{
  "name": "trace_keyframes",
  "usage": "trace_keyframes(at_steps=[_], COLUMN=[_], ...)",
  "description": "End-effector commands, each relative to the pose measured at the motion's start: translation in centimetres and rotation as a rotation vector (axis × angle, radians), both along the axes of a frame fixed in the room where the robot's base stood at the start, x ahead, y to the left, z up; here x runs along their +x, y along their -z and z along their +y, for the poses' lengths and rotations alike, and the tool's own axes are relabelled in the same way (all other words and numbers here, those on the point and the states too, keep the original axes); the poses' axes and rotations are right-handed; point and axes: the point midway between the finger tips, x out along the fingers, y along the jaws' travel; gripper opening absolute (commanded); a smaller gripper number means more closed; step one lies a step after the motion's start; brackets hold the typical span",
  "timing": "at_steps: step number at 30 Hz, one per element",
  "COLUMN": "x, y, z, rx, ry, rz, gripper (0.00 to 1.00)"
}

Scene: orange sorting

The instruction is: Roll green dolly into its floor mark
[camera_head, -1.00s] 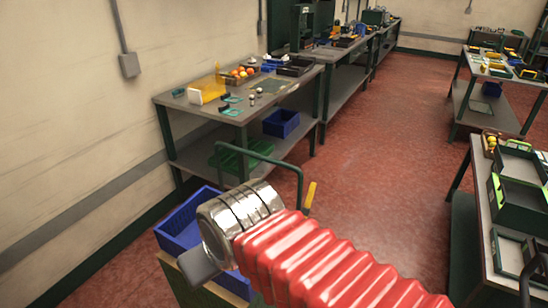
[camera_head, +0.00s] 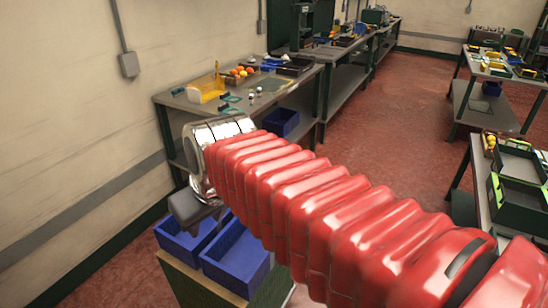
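My arm, in a red ribbed sleeve with a chrome collar, reaches from the lower right to the left middle of the head view. A dark grey piece at its end, my gripper (camera_head: 194,208), is above the blue crates at the lower left. Its fingers cannot be made out, so its opening cannot be told. The green dolly cannot be made out now; the arm covers much of the floor in the middle. No floor mark can be made out on the visible red floor (camera_head: 400,130).
Two blue crates (camera_head: 236,258) sit side by side at the lower left. A workbench (camera_head: 180,100) with oranges (camera_head: 240,72) and a yellow bin (camera_head: 206,90) stands along the left wall. Tables with trays (camera_head: 518,200) stand at right. The aisle between is clear.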

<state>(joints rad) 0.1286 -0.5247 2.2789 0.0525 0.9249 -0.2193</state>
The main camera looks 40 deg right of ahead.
Motion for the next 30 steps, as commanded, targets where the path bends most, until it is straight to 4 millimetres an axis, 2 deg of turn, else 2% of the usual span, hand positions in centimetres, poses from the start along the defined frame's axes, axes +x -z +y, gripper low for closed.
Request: trace_keyframes(at_steps=[1, 6, 15, 23, 30], x=[1.3, 5.1, 11.4, 16.0, 19.1], y=[-0.4, -1.7, -2.7, -2.1, -0.4], z=[-1.0, -4.0, -10.8, -18.2, -25.9], rx=[-0.006, -0.028, -0.061, -0.088, -0.112], ry=[-0.002, -0.033, -0.089, -0.14, -0.185], rz=[0.007, 0.018, 0.035, 0.044, 0.046], gripper=[0.36, 0.36, 0.36, 0.36, 0.36])
